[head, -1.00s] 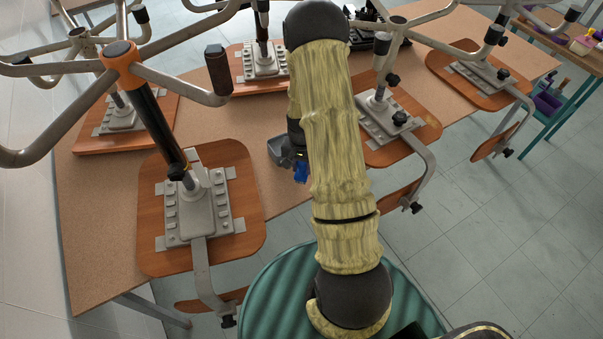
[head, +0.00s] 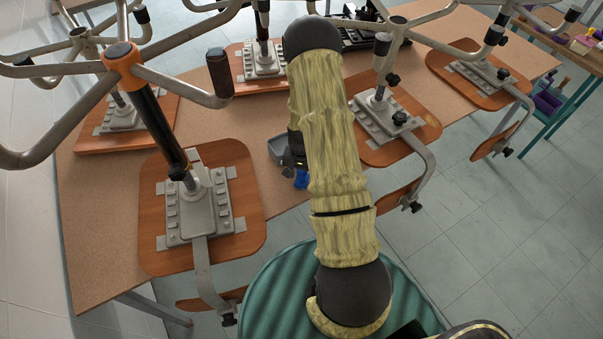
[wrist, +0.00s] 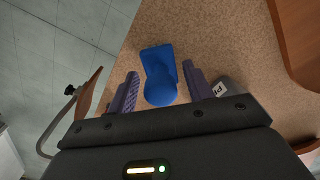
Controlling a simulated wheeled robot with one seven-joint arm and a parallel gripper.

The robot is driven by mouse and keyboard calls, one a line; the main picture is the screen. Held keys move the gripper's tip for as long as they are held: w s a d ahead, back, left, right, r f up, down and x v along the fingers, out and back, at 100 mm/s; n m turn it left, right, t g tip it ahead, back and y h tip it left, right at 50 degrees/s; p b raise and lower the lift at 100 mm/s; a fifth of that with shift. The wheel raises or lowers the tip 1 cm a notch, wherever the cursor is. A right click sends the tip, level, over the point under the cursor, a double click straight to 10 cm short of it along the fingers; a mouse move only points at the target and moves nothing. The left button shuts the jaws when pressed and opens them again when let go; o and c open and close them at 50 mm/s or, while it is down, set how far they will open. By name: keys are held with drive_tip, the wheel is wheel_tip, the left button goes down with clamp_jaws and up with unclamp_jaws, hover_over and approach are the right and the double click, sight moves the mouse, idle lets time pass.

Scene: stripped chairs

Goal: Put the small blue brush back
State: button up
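The small blue brush (wrist: 161,88) lies at the table's edge. In the wrist view it shows as a flat blue block with a rounded end towards my gripper. My gripper (wrist: 160,70) is open, with one dark ridged finger on each side of the rounded blue end and a narrow gap on both sides. In the head view only a bit of the blue brush (head: 301,179) shows beside my forearm. My arm hides most of the gripper there.
Upturned chairs with wooden seats (head: 150,250) and metal legs stand left and right, one seat (head: 400,150) close to my arm.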

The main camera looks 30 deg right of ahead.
wheel_tip(320, 180, up, 12)
drive_tip(key=b, duration=0.2)
drive_tip(key=shift+r, duration=0.2)
idle(0.6)
idle(0.4)
drive_tip(key=s+a+r+n+t, duration=0.2)
drive_tip(key=s+a+r+n, duration=0.6)
drive_tip(key=s+a+r, duration=0.4)
drive_tip(key=shift+s+a+r+n+t, duration=0.2)
drive_tip(key=shift+a+r+n+t, duration=0.1)
drive_tip(key=shift+a+r, duration=0.4)
drive_tip(key=shift+a+f, duration=0.1)
idle(0.3)
